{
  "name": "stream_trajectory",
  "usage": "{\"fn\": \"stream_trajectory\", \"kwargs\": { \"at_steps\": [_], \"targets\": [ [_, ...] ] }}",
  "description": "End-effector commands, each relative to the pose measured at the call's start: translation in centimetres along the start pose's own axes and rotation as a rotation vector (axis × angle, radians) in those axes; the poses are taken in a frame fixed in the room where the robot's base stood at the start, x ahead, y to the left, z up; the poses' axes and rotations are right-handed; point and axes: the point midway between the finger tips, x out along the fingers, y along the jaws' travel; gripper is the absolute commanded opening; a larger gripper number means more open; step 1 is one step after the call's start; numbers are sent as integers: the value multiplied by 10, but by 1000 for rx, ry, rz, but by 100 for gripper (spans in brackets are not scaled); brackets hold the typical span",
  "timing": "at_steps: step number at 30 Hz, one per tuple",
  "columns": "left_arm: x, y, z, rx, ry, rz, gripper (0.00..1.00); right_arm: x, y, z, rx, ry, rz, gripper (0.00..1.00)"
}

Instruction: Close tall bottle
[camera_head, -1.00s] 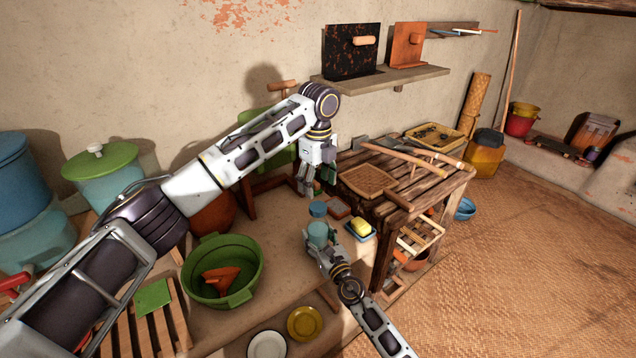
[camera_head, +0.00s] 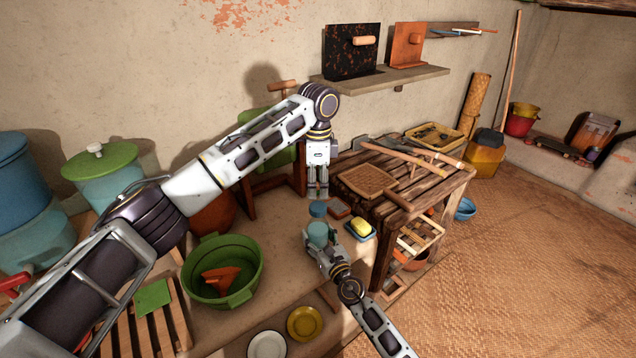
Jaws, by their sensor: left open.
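A light-blue round-topped vessel, apparently the tall bottle (camera_head: 318,232), shows in the head view at the tip of my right gripper (camera_head: 319,247). The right gripper's fingers lie around it and appear closed on it; its lower part is hidden. A darker blue round piece, perhaps its cap (camera_head: 318,209), is just behind the bottle, apart from it. My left gripper (camera_head: 318,192) points straight down just above this blue piece. Its fingers are apart, with a small reddish and green thing visible between or behind them.
A yellow sponge on a blue dish (camera_head: 360,230) and a reddish block (camera_head: 339,212) are close to the right. A wooden slatted table (camera_head: 420,185) stands behind them. A green basin (camera_head: 250,288) and two plates, one yellow (camera_head: 304,324), are at the front left.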

Motion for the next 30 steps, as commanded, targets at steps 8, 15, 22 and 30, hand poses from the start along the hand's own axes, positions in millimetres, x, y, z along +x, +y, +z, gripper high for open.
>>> {"fn": "stream_trajectory", "kwargs": {
  "at_steps": [8, 15, 22, 30],
  "targets": [
    [0, 0, 0, -222, 2, 3, 66, 0, 0, 0, 0, 0, 0, 0],
    [0, 1, 0, -416, 2, 5, 66, 0, 0, 0, 0, 0, 0, 0],
    [0, 1, -1, -602, 2, 7, 66, 0, 0, 0, 0, 0, 0, 0],
    [0, 1, -1, -821, 2, 8, 66, 0, 0, 0, 0, 0, 0, 0]
  ]
}}
